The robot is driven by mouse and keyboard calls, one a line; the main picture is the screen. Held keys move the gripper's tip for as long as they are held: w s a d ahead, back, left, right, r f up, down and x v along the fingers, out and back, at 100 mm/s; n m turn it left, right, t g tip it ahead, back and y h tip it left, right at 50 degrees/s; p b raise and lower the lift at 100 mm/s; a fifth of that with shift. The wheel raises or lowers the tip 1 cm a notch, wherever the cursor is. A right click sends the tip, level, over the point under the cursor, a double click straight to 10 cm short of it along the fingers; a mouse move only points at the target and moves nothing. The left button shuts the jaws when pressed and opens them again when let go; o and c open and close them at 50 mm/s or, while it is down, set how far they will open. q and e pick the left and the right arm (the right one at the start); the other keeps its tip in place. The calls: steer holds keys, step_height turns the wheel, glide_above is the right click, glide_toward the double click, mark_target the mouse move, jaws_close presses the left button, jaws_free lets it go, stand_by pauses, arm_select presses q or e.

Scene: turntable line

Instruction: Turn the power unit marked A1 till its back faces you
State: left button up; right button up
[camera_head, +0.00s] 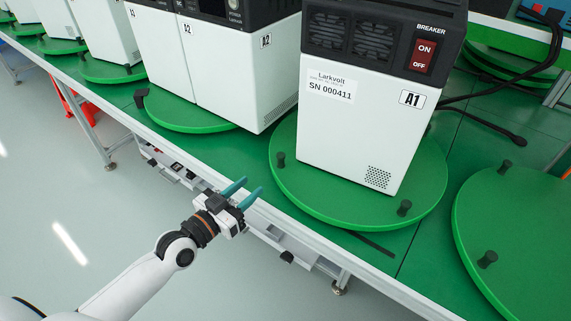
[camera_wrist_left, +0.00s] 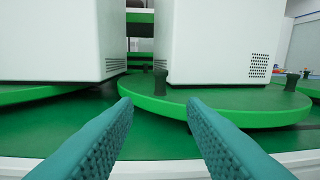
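The power unit marked A1 (camera_head: 365,120) is a tall white box with a black top, standing on a round green turntable (camera_head: 300,195). The side toward me shows a red ON/OFF breaker switch (camera_head: 423,56), fans, a serial label and the A1 mark. Its lower part also shows in the left wrist view (camera_wrist_left: 222,45). Black pegs (camera_head: 404,208) stand on the turntable's rim. My left gripper (camera_head: 248,190) is open and empty at the table's front edge, apart from the turntable, with teal fingers pointing toward it. My right gripper is not in view.
Units marked A2 (camera_head: 235,90) stand on another turntable (camera_head: 185,115) to the left. An empty turntable (camera_head: 520,240) with pegs is at the right. Black cables (camera_head: 485,125) lie behind A1. The aisle floor (camera_head: 60,170) is clear.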

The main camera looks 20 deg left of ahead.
mark_target(278, 162)
arm_select(q)
steer(key=x, duration=0.4)
steer(key=r+x, duration=0.1)
steer(key=x, duration=0.1)
steer(key=shift+w, duration=0.1)
steer(key=x, duration=0.5)
steer(key=shift+w+d+f, duration=0.1)
steer(key=shift+w+f, duration=0.05)
steer(key=shift+w, duration=0.05)
steer(key=shift+w+d, duration=0.15)
steer(key=shift+w, duration=0.25)
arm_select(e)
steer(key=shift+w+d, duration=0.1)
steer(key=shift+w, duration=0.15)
arm_select(q)
jaws_close()
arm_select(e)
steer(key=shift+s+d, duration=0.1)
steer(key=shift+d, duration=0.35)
